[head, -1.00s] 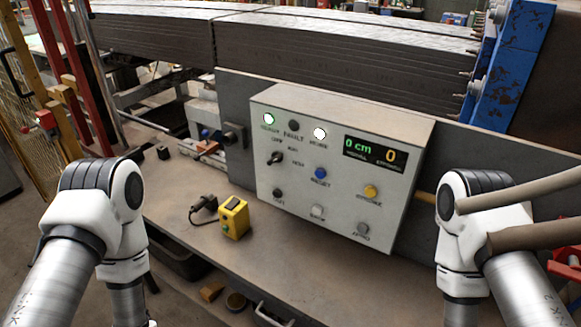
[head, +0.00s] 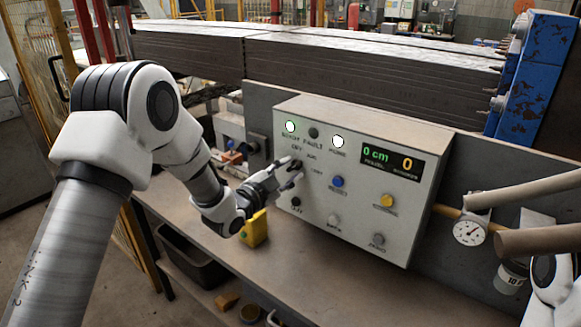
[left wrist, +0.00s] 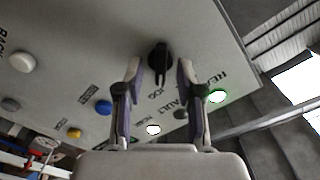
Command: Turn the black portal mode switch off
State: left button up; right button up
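The black mode switch (left wrist: 158,55) is a rotary knob on the face of the grey control box (head: 400,215). In the head view the switch (head: 296,162) is partly hidden behind my left gripper (head: 293,174), whose arm reaches in from the left. In the left wrist view my left gripper (left wrist: 160,72) is open, with one finger on each side of the knob. Gaps show between the knob and both fingers, so it is not gripped. My right gripper is out of view; only part of my right arm shows at the lower right.
The box also carries a blue button (head: 338,182), a yellow button (head: 387,200), lit lamps (head: 338,141) and a display (head: 392,161). A yellow box (head: 256,230) stands on the bench below, partly behind my left arm. A gauge (head: 469,232) and pipes are at right.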

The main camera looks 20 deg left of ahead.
pick_arm(q)
jog(key=shift+w, duration=0.25)
jog(key=shift+a+f, duration=0.1)
jog(key=shift+f, duration=0.05)
grip_shut()
jog(key=shift+n, duration=0.3)
jog(key=n+b, duration=0.1)
jog(key=n, duration=0.2)
jog(key=shift+b, duration=0.4)
jog(key=n+b, duration=0.1)
jog(key=n, duration=0.4)
jog(key=shift+n, duration=0.3)
